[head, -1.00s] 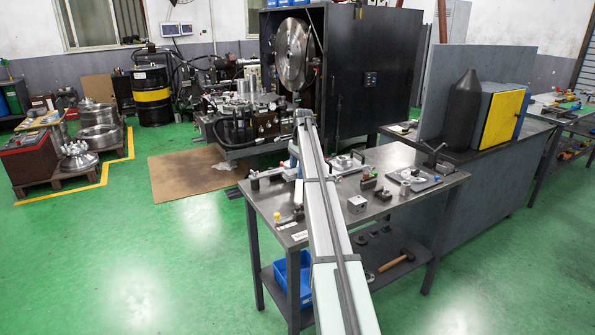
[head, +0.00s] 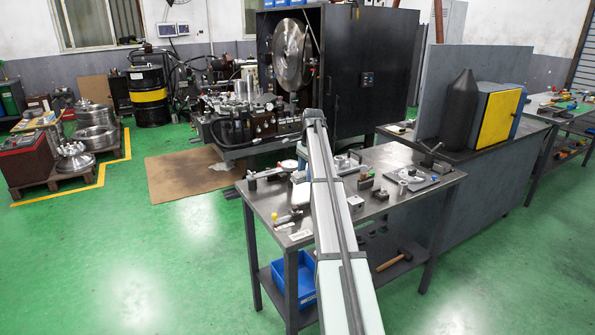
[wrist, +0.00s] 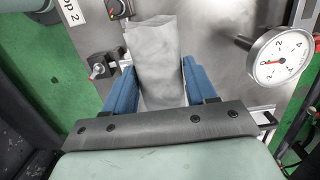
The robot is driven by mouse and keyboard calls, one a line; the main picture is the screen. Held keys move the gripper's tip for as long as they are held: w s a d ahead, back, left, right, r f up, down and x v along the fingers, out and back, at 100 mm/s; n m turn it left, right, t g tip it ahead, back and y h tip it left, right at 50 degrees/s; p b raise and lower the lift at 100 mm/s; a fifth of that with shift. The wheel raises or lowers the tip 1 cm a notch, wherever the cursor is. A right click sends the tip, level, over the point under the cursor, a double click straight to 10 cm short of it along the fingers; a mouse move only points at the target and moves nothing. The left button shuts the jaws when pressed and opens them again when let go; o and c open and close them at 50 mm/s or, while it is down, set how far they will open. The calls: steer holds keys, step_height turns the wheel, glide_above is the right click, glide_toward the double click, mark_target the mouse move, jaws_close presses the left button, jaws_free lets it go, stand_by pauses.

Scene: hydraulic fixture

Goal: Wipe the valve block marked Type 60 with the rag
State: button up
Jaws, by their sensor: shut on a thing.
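In the wrist view my gripper (wrist: 159,76) has two blue fingers, shut on a pale grey rag (wrist: 158,48). The rag stretches forward from between the fingers over a grey metal surface. In the head view my arm hides the gripper and the rag. I cannot read Type 60 on any block.
The wrist view shows a round dial gauge (wrist: 279,57) on the right and a dark clamp-like part (wrist: 98,66) on the left. In the head view the workbench (head: 398,203) also carries a plate with fittings (head: 409,178). A hammer (head: 394,260) lies on its lower shelf.

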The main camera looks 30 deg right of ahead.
steer(key=s, duration=0.5)
steer(key=shift+w+d+f, duration=0.1)
steer(key=shift+d+f, duration=0.05)
steer(key=shift+f, duration=1.15)
steer(key=shift+w+d+f, duration=0.1)
steer(key=shift+f, duration=1.2)
steer(key=shift+f, duration=0.15)
steer(key=shift+c, duration=0.7)
steer(key=shift+f, duration=0.1)
steer(key=shift+f, duration=0.55)
steer(key=shift+d, duration=0.1)
steer(key=shift+d+r, duration=0.1)
steer(key=shift+d, duration=1.7)
steer(key=shift+s+d, duration=0.1)
steer(key=shift+d, duration=0.05)
